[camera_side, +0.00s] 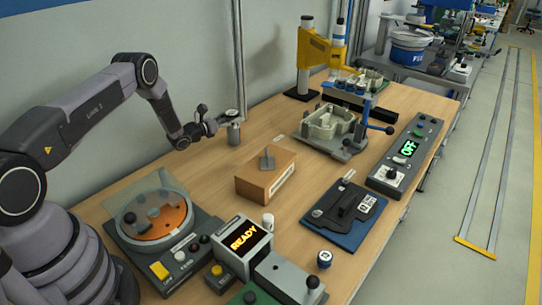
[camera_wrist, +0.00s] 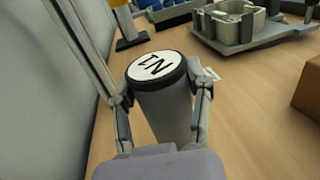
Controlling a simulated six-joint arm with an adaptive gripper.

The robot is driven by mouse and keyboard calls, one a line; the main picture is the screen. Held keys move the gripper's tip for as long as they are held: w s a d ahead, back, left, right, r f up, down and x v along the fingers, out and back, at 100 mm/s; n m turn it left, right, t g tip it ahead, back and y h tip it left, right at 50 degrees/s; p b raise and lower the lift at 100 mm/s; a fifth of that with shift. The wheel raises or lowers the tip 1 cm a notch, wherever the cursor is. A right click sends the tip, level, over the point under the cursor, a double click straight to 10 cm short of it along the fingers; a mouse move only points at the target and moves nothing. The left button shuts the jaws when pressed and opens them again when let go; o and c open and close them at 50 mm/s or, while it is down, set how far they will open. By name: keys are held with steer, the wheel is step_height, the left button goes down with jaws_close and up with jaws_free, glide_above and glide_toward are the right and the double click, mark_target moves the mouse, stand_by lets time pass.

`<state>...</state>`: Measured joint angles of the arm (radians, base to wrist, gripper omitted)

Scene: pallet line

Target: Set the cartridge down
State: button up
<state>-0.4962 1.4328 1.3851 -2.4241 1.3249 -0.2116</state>
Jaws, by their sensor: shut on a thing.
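The cartridge (camera_wrist: 162,98) is a grey cylinder with a black-rimmed white top marked "N" and another mark. My gripper (camera_wrist: 160,103) is shut on it, one finger on each side, in the wrist view. In the side view, the cartridge (camera_side: 233,133) is a small grey cylinder at the end of my gripper (camera_side: 222,120), near the back edge of the wooden table (camera_side: 205,172). It looks upright. I cannot tell whether its base touches the table.
A brown box (camera_side: 262,184) stands in front of the cartridge. A grey fixture (camera_side: 330,125) and a yellow press (camera_side: 310,60) stand to the right. A vertical pole (camera_side: 239,60) rises close behind. A turntable unit (camera_side: 155,218) is at front left. Bare wood surrounds the cartridge.

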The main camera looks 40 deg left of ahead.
steer(key=o, duration=0.8)
steer(key=shift+f, duration=0.2)
steer(key=o, duration=0.4)
steer(key=shift+o, duration=0.2)
steer(key=shift+r, duration=0.1)
